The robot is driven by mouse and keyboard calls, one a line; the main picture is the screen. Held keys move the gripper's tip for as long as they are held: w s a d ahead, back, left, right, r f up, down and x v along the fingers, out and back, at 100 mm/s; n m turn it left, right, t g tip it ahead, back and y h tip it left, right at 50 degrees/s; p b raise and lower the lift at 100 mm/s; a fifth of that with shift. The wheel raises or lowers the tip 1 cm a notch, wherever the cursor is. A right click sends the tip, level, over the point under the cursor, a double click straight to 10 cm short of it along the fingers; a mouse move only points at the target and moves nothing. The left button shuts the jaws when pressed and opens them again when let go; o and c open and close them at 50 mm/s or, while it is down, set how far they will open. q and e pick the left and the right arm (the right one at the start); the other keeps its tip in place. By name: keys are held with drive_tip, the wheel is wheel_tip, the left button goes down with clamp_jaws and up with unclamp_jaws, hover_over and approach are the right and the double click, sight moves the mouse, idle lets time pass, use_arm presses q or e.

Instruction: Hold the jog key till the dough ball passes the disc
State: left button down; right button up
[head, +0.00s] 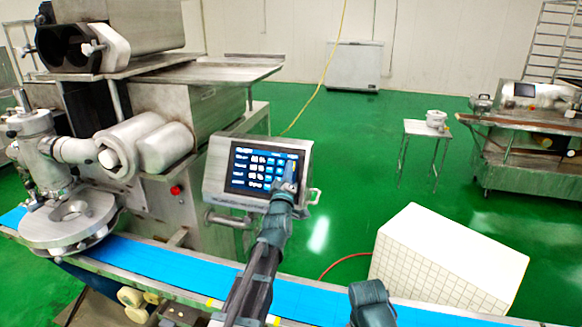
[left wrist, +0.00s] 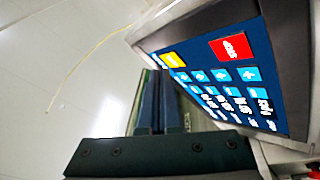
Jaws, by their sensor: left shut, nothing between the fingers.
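The control panel (head: 257,168) has a lit screen with rows of keys. My left gripper (head: 289,188) is shut and empty, its tips at the right part of the screen. In the left wrist view, the closed fingers (left wrist: 159,75) point at the yellow key (left wrist: 173,60) beside a red key (left wrist: 232,47); I cannot tell whether they touch it. A round metal disc-shaped part (head: 68,222) sits over the blue belt (head: 145,262) at the left. I see no dough ball. A dark part of my right arm shows at the bottom; its fingers cannot be made out.
The machine body (head: 190,110) stands behind the belt, with a red button (head: 176,190) on it. A white tiled block (head: 445,262) stands right of the panel. A small table (head: 426,130) and another machine (head: 530,140) are farther back. Green floor between is open.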

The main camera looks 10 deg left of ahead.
use_arm(q)
drive_tip(key=shift+w, duration=0.1)
idle(0.5)
drive_tip(key=shift+w+f, duration=0.2)
drive_tip(key=shift+w, duration=0.1)
drive_tip(key=shift+w+f+b, duration=0.15)
drive_tip(key=shift+w+b, duration=0.1)
drive_tip(key=shift+b, duration=0.15)
idle(0.4)
drive_tip(key=shift+s, duration=0.15)
idle(3.7)
drive_tip(key=shift+s+r+p, duration=0.35)
drive_tip(key=shift+s+p, duration=0.05)
drive_tip(key=shift+s, duration=0.1)
drive_tip(key=s+r+p, duration=0.1)
drive_tip(key=s, duration=0.2)
drive_tip(key=s+r+p, duration=0.1)
drive_tip(key=shift+s+a+r+p, duration=0.1)
drive_tip(key=shift+s+r+p, duration=0.05)
drive_tip(key=shift+r+p, duration=0.15)
idle(0.3)
